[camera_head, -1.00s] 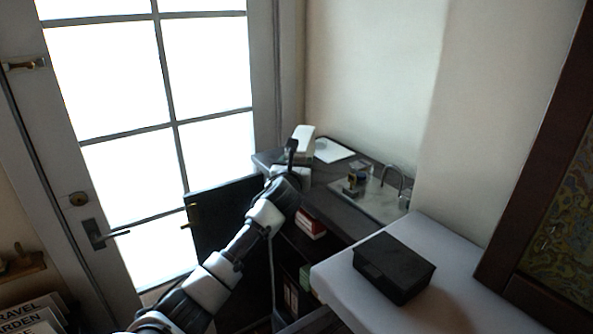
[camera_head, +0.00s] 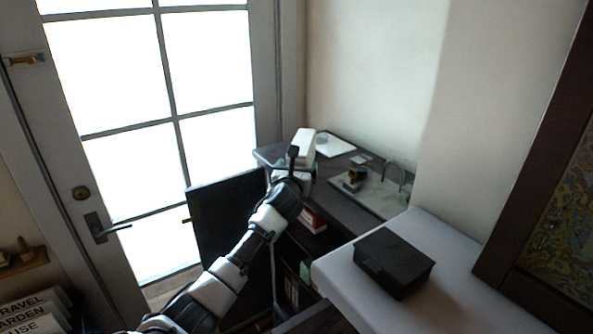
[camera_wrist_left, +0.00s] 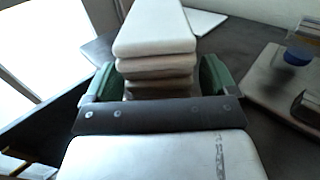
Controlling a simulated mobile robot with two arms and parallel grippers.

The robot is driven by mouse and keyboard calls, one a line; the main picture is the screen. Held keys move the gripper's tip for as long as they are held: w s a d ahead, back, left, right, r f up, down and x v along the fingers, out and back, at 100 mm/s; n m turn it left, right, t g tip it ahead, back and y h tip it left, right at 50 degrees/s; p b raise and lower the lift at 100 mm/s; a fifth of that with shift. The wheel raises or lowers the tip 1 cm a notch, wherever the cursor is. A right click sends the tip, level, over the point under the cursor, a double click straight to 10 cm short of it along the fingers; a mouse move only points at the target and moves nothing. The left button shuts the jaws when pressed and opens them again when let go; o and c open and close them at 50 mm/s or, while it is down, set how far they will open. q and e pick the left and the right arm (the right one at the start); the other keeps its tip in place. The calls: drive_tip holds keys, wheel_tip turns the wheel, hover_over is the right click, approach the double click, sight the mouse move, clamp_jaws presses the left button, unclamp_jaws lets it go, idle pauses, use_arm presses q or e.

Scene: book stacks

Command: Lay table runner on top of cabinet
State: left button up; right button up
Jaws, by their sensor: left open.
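A folded white cloth stack, which looks like the table runner (camera_wrist_left: 155,28), sits at the far left end of the dark cabinet top (camera_head: 338,178). It also shows in the head view (camera_head: 304,142), partly hidden behind my gripper. My left gripper (camera_wrist_left: 156,82) is open, with one green-padded finger on each side of the folded layers. Whether the fingers touch the cloth cannot be told. The underside of the cloth is hidden by the gripper. My right gripper is not in view.
A white sheet (camera_head: 332,145) lies behind the cloth. A grey tray (camera_head: 378,197) holds small items and a curved metal piece (camera_head: 394,172). A cabinet door (camera_head: 228,225) stands open at the left. A black box (camera_head: 393,262) sits on a white surface (camera_head: 340,275) at the right.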

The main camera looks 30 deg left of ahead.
use_arm(q)
drive_tip(key=shift+r, duration=0.15)
drive_tip(key=b+v, duration=0.2)
drive_tip(key=v, duration=1)
drive_tip(key=shift+b, duration=0.4)
